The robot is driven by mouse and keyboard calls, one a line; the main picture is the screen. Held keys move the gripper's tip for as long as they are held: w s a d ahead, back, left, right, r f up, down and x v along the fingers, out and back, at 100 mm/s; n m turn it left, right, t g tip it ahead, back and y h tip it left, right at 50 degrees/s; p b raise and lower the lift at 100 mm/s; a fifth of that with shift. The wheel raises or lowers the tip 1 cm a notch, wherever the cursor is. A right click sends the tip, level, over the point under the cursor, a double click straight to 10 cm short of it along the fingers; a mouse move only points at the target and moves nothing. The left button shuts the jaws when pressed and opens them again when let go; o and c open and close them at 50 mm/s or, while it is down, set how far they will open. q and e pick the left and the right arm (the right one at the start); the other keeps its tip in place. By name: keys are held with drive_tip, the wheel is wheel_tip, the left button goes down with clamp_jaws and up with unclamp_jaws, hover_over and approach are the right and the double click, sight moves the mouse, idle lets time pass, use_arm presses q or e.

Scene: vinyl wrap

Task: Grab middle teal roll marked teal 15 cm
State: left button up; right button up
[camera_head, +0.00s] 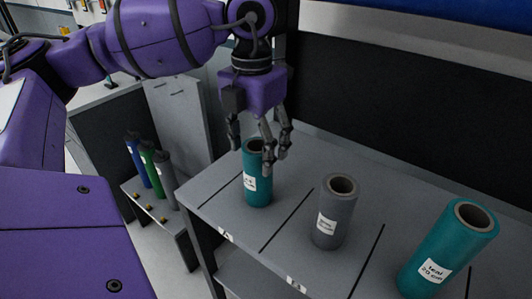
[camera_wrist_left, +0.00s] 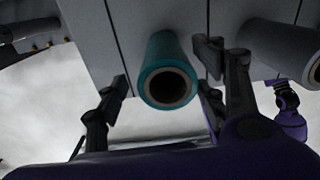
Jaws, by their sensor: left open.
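A teal roll (camera_head: 258,185) stands upright on the left part of the grey shelf top. Its white label is too small to read. My left gripper (camera_head: 257,150) is open above and around the roll's upper end, pointing down. In the left wrist view the roll (camera_wrist_left: 167,75) lies between the spread fingers (camera_wrist_left: 163,80), with a gap on the left; I cannot tell if the right fingers touch it. A second teal roll (camera_head: 448,248) at the right carries a label that reads teal 20 cm.
A grey roll (camera_head: 335,212) stands between the two teal rolls. Dark lines divide the shelf top (camera_head: 290,190) into slots. Blue (camera_head: 139,160), green (camera_head: 152,168) and grey (camera_head: 166,178) rolls stand on a lower shelf at the left. A dark panel (camera_head: 400,110) rises behind.

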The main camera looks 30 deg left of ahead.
sight(256, 175)
use_arm(q)
drive_tip(key=shift+w+r, duration=0.1)
drive_tip(key=shift+s+d+f+p, duration=0.15)
drive_tip(key=shift+f+p, duration=0.1)
drive_tip(key=shift+f, duration=1.65)
drive_tip(key=shift+s+d+f+p, duration=0.1)
drive_tip(key=shift+f+p, duration=0.15)
drive_tip(key=shift+f, duration=1.6)
drive_tip(key=c, duration=1.4)
drive_tip(key=shift+c, duration=0.2)
